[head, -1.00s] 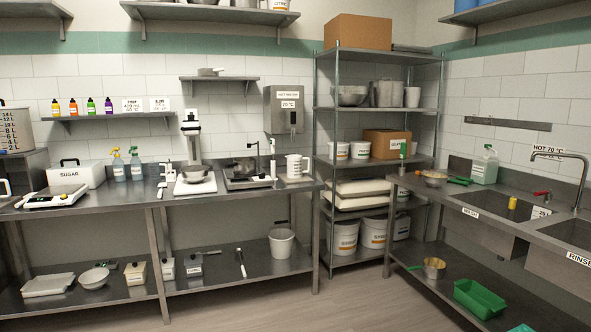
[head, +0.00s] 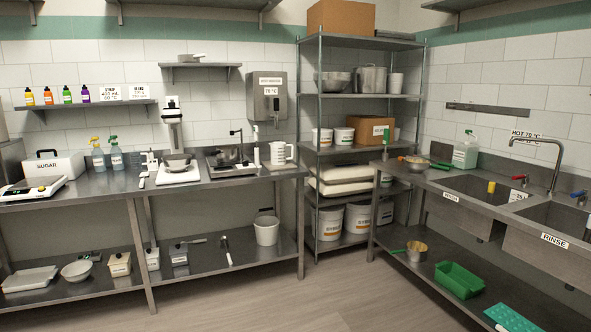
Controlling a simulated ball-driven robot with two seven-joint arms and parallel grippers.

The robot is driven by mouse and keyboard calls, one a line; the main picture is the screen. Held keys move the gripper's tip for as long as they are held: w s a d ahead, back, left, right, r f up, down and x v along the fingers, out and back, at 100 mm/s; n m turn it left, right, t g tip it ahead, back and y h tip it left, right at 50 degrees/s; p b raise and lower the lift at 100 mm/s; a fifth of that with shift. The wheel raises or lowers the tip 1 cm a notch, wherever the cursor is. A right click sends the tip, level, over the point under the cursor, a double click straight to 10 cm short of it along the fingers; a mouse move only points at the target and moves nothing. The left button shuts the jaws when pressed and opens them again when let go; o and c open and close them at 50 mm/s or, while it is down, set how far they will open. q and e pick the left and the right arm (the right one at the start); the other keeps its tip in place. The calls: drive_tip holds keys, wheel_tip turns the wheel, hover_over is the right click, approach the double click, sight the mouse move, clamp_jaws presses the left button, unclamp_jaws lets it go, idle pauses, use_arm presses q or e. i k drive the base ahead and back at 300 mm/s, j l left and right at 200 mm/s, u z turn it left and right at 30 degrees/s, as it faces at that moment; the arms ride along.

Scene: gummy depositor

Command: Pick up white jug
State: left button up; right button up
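The white jug (head: 278,153) stands upright near the right end of the left steel counter (head: 225,184). It has dark markings on its side and a handle on its right. It sits below the grey hot water dispenser (head: 266,97) on the wall, to the right of the hot plate with a pan (head: 231,161). Neither of my grippers shows in the head view, and nothing is holding the jug.
A steel shelf rack (head: 349,97) stands right of the counter. The sink bench (head: 455,190) runs along the right wall. A white bucket (head: 266,230) sits on the counter's lower shelf. The floor (head: 300,295) in front is clear.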

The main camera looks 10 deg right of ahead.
sight(278, 149)
drive_tip(key=i, duration=4.25)
